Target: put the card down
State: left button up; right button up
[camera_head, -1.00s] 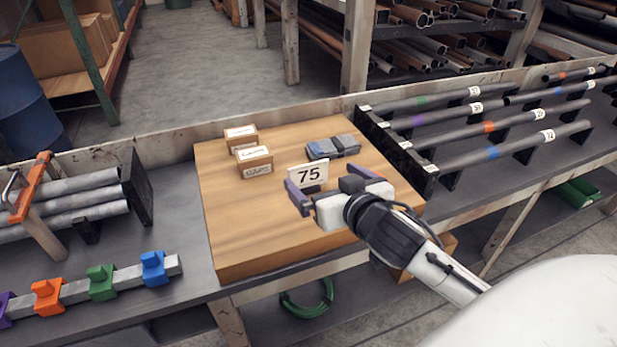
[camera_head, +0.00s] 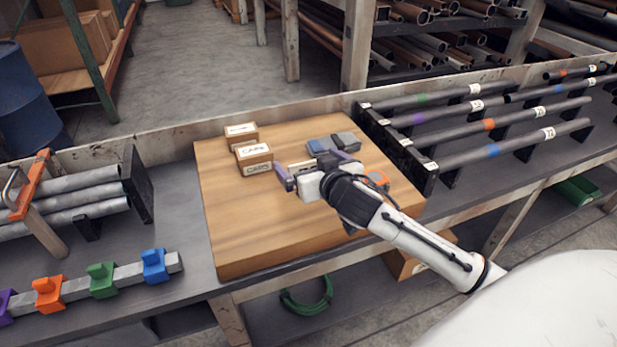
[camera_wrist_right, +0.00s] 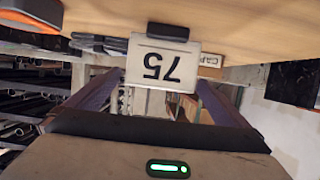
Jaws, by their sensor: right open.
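The card is a small white plate with a black "75", upside down in the right wrist view (camera_wrist_right: 160,65). Its dark-edged foot is against the wooden board (camera_head: 245,225), so it appears to stand there. In the head view only a pale edge of the card (camera_head: 301,164) shows behind my right gripper (camera_head: 309,169), and its number is hidden. My right gripper is open, its two purple fingers on either side of the card with a visible gap. My left gripper is not in view.
Two labelled cartons (camera_head: 254,158) stand behind and left of the card. A grey-blue item (camera_head: 333,143) lies just behind the gripper, and an orange and dark object (camera_head: 377,179) lies to its right. Pipes on a rack (camera_head: 515,150) are at right. The board's front left is clear.

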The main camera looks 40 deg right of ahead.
jog(key=shift+c, duration=0.4)
jog(key=c, duration=1.1)
jog(key=shift+c, duration=0.2)
jog(key=shift+r, duration=0.15)
